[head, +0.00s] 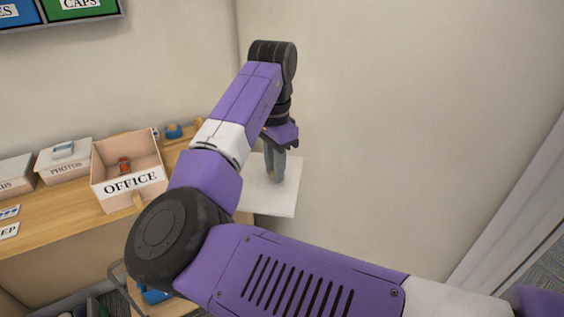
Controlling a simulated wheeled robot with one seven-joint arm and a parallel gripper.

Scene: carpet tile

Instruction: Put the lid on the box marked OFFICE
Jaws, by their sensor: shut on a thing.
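The box marked OFFICE (129,182) stands open on the wooden table, with a small red thing (124,166) inside. My gripper (275,178) is to the right of the box, pointing down and shut on a flat white lid (286,200). The lid lies roughly level beyond the table's right part, apart from the box. My arm hides the lid's left part, and the exact grip point is hard to make out.
A closed box marked PHOTOS (64,169) with a small item on its lid and another pale box (14,176) stand left of OFFICE. A blue thing (173,130) is behind it. Walls close in behind and at right. A basket with items (85,307) is below.

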